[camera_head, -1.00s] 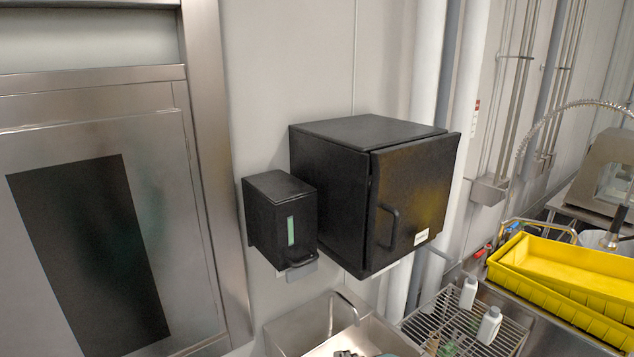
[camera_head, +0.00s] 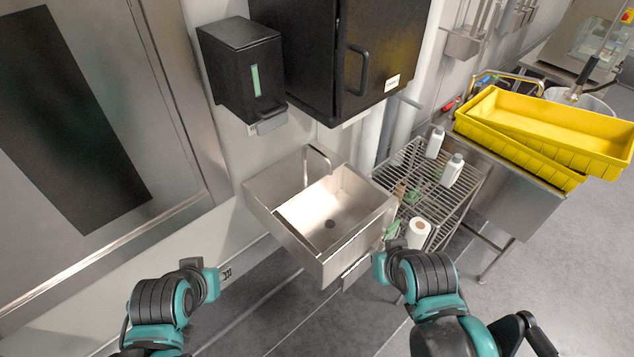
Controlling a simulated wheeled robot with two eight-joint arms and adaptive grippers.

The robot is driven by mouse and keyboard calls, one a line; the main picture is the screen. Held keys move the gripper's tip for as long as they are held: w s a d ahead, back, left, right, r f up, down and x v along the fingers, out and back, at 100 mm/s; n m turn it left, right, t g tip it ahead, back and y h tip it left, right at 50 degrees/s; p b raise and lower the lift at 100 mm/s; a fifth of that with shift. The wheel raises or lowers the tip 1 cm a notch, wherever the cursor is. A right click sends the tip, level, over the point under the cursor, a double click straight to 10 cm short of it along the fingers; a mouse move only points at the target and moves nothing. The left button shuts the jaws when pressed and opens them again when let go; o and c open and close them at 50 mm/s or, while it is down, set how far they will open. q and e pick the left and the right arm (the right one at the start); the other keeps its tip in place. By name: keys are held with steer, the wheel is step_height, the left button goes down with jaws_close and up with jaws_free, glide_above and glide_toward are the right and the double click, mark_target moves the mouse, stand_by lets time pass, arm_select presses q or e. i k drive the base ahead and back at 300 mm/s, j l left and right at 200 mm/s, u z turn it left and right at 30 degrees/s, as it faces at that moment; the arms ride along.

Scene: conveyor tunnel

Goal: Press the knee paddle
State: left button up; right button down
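The steel hand-wash sink (camera_head: 290,235) is fixed to the wall, with a curved tap (camera_head: 318,165) over its basin. A flat grey metal plate (camera_head: 357,272) shows below the sink's front right edge; it looks like the knee paddle, partly hidden by the sink and my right arm. My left gripper (camera_head: 226,274) is at the end of the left arm, left of the sink and apart from it in the picture. My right gripper (camera_head: 391,244) is beside the sink's right front corner, close to the plate in the picture. The fingers are too small and hidden to read, and contact is unclear.
A black dispenser (camera_head: 243,70) and black cabinet (camera_head: 350,50) hang above the sink. A wire rack (camera_head: 410,185) with white bottles and a paper roll (camera_head: 418,233) stands right. Yellow trays (camera_head: 550,125) lie beyond. The grey floor (camera_head: 560,290) is open at lower right.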

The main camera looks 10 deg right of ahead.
mark_target(359, 268)
steer(key=k+l+z, duration=0.15)
steer(key=l, duration=0.15)
steer(key=k+l+z, duration=0.1)
steer(key=l, duration=0.2)
steer(key=k+l+z, duration=0.3)
steer(key=l, duration=0.35)
